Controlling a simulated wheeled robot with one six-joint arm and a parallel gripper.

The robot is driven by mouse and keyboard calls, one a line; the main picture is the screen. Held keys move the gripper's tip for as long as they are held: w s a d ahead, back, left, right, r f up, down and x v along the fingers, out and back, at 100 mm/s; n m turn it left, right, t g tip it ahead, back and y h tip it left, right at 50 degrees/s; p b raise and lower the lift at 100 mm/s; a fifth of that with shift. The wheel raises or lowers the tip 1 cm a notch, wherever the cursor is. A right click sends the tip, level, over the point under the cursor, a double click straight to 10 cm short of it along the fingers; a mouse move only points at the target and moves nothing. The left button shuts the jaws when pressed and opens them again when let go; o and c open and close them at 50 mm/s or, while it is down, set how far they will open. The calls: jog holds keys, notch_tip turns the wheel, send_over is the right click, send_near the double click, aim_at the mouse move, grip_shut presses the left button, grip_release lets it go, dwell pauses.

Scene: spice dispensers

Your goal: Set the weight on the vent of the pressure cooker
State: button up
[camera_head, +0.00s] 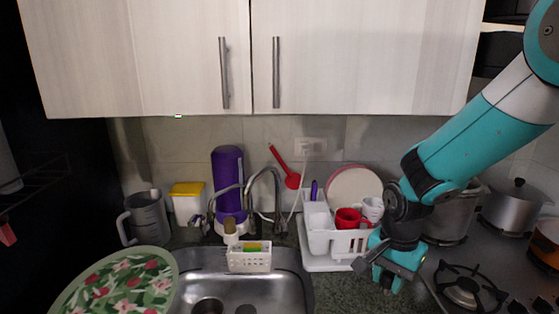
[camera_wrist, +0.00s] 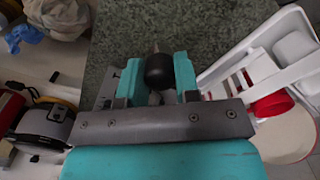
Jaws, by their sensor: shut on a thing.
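My gripper (camera_head: 384,280) hangs low over the dark speckled counter, between the dish rack and the stove. In the wrist view my gripper (camera_wrist: 158,82) has its teal fingers on either side of a small black rounded weight (camera_wrist: 158,69) and is shut on it. The weight cannot be made out in the head view. A tall silver pot (camera_head: 451,218), which may be the pressure cooker, stands at the back of the stove, partly hidden by my arm. A lidded silver pot (camera_head: 513,210) with a dark knob stands to its right. I cannot make out a vent on either.
A white dish rack (camera_head: 322,262) with red and white cups is close to the left of my gripper. A stove burner (camera_head: 466,290) is to the right. The sink (camera_head: 275,295) and a floral tray (camera_head: 115,285) lie further left. An orange pot (camera_head: 545,243) sits at the right edge.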

jog(key=d+f+n, duration=0.2)
jog(key=f+n, duration=0.1)
jog(key=w+d+f+n+b, duration=0.1)
jog(key=d+f+n, duration=0.1)
jog(key=f+n, duration=0.1)
jog(key=d+f+n, duration=0.3)
jog(key=f, duration=0.2)
jog(key=shift+w+n, duration=0.3)
jog(key=shift+n, duration=0.9)
jog(key=a+r, duration=0.2)
jog(key=r, duration=0.1)
jog(key=a+r, duration=0.1)
jog(key=r, duration=0.2)
jog(key=a+r, duration=0.2)
jog(key=r, duration=0.1)
jog(key=shift+s+a+r+p, duration=0.1)
jog(key=shift+s+a+p, duration=0.25)
jog(key=s+a+r+n, duration=0.2)
jog(key=s+a+r, duration=0.15)
jog(key=r, duration=0.35)
jog(key=f+p, duration=0.1)
jog(key=f, duration=0.4)
jog(key=f+p, duration=0.1)
jog(key=f, duration=0.4)
jog(key=a+f+p, duration=0.1)
jog(key=f, duration=0.3)
jog(key=shift+w+f, duration=0.2)
jog(key=shift+f, duration=0.2)
jog(key=shift+f+p, duration=0.55)
jog(key=shift+f, duration=1.75)
